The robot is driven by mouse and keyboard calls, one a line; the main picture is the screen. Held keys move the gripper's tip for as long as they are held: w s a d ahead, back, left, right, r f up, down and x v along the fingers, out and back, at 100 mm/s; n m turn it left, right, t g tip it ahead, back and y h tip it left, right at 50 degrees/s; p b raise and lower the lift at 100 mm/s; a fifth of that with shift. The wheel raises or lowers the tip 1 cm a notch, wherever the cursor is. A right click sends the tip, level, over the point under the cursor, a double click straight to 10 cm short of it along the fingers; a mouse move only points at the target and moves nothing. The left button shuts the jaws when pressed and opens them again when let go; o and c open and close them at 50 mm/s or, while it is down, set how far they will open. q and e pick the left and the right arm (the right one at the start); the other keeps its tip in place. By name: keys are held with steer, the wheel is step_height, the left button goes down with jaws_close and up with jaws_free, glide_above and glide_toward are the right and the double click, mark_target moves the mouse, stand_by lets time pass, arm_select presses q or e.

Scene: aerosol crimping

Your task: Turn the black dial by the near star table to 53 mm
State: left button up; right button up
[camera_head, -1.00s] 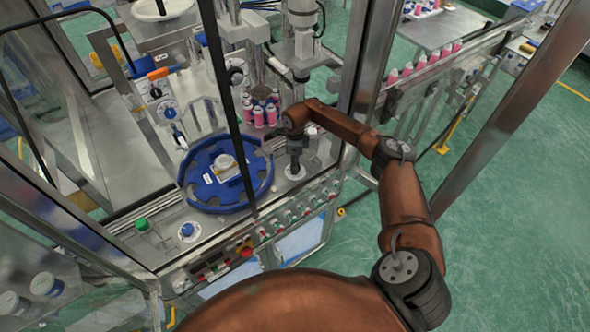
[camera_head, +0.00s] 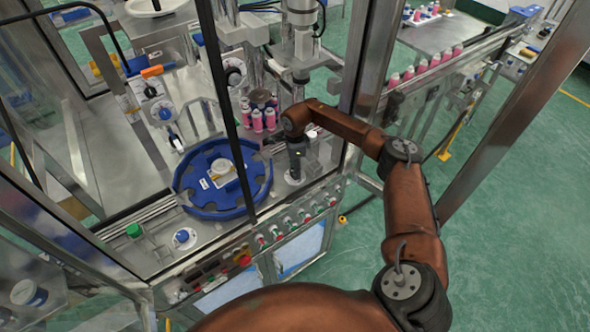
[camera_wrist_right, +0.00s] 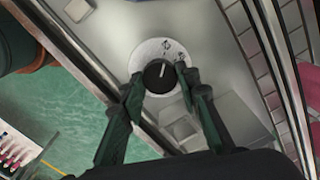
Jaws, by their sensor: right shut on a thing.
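The black dial (camera_wrist_right: 159,75) sits on a round white scale plate (camera_wrist_right: 149,56) in the right wrist view. A white line on its top points up and slightly right; the scale is too small to read. My right gripper (camera_wrist_right: 161,81) is shut on the dial, one finger at each side. In the head view my right gripper (camera_head: 296,162) points down at the machine deck and hides the dial. The blue near star table (camera_head: 196,207) lies just left of it. My left gripper is not in view.
Pink cans (camera_head: 257,121) stand behind the gripper. A row of buttons (camera_head: 290,222) runs along the machine's front edge. A metal frame post (camera_head: 362,75) rises right of the gripper, and a thin dark post (camera_head: 222,100) stands left. A green button (camera_head: 134,230) is at the left front.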

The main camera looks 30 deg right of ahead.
steer(key=o, duration=1.2)
steer(key=shift+c, duration=0.2)
step_height(320, 180, up, 12)
